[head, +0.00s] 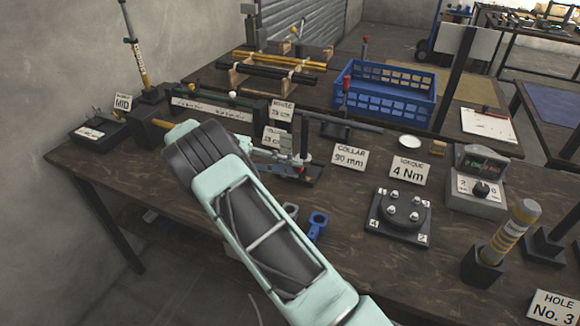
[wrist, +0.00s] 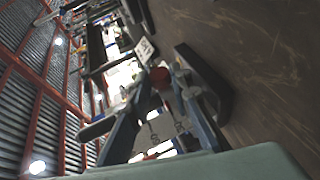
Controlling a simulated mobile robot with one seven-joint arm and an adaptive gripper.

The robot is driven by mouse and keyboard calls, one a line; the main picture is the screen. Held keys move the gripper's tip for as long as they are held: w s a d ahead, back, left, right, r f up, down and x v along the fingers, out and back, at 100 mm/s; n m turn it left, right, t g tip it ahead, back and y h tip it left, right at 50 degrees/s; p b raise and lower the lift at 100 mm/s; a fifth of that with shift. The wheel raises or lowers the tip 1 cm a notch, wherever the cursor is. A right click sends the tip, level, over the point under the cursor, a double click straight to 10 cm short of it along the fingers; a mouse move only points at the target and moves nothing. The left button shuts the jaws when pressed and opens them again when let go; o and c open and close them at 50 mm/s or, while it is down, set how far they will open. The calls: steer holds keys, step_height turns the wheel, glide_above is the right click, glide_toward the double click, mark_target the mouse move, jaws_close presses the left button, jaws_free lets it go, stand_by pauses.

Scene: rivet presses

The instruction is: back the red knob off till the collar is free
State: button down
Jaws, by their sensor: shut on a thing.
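In the wrist view, my gripper (wrist: 152,88) has its two fingers on either side of a red knob (wrist: 160,77) and is shut on it. What the knob is threaded into, and the collar itself, cannot be made out there. In the head view my arm covers much of the left bench, and its gripper and the held knob cannot be clearly told apart from the fixture. A card reading "COLLAR 90 mm" (head: 350,156) stands right of a fixture with a dark upright post (head: 305,142).
Blue ring-ended parts (head: 318,222) lie near the bench's front edge. To the right stand a black studded block (head: 401,215), a "TORQUE 4 Nm" card (head: 409,171), a grey dial box (head: 478,188) and a yellow-striped cylinder (head: 510,232). A blue crate (head: 385,95) stands behind.

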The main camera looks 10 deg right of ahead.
stand_by(0.4)
steer(key=c, duration=1.7)
jaws_free()
steer(key=shift+c, duration=0.2)
steer(key=shift+v, duration=3.75)
